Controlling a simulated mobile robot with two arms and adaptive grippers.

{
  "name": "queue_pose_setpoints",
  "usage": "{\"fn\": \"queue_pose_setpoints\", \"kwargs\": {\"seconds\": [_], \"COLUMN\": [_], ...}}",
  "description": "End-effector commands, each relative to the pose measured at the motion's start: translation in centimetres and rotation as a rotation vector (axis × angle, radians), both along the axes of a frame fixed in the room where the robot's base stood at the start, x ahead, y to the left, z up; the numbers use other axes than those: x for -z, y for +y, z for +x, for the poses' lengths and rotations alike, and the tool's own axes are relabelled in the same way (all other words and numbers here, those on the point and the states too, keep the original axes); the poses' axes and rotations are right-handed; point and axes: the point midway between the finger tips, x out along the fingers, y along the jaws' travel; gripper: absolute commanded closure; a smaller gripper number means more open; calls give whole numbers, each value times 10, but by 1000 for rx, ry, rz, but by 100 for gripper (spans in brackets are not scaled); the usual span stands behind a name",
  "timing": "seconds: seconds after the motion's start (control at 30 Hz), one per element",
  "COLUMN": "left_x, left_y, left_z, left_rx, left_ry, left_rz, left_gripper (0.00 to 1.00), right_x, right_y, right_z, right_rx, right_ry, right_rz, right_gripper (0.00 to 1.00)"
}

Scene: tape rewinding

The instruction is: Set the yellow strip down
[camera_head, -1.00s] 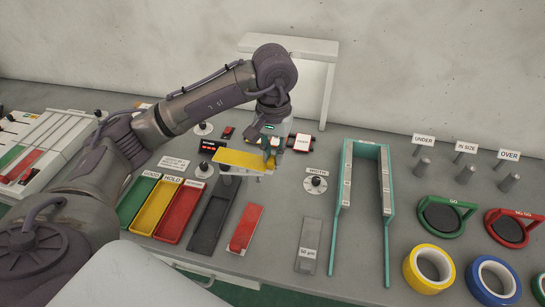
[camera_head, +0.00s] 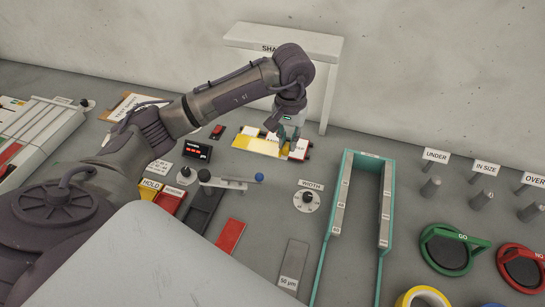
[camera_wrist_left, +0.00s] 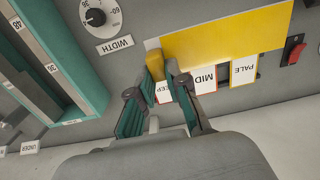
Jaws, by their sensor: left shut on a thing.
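The yellow strip (camera_head: 265,147) is at the back of the bench, over a row of white shade cards; it also shows in the left wrist view (camera_wrist_left: 232,36). The cards read PALE (camera_wrist_left: 243,71), MID (camera_wrist_left: 207,79) and DEEP, the last partly hidden by a finger. My left gripper (camera_head: 289,138) points down at the strip's right end. In the wrist view its fingers (camera_wrist_left: 159,72) are shut on a yellow end piece of the strip. The strip lies close over the cards; whether it touches them I cannot tell. My right gripper is not in view.
A white stand (camera_head: 283,43) is behind the gripper. In front are a lever with a blue ball (camera_head: 259,177) and the WIDTH dial (camera_head: 307,200). A teal frame (camera_head: 346,200) stands to the right. My left arm covers part of the bench at left.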

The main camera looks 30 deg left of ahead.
Motion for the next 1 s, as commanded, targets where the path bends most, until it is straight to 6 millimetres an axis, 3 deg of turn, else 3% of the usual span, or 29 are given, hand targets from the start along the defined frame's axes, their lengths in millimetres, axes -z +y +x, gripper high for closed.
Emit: {"fn": "queue_pose_setpoints", "kwargs": {"seconds": [0.17,0.63,1.0], "left_x": [33,86,95], "left_y": [0,-1,0], "left_z": [-2,-1,0], "left_rx": [-1,-1,1], "left_ry": [6,5,-1], "left_rz": [-1,-1,1], "left_gripper": [100,100,100], "right_x": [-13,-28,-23], "right_y": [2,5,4], "right_z": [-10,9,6], "right_rx": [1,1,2], "right_ry": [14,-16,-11], "right_rz": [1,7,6], "right_gripper": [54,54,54]}}
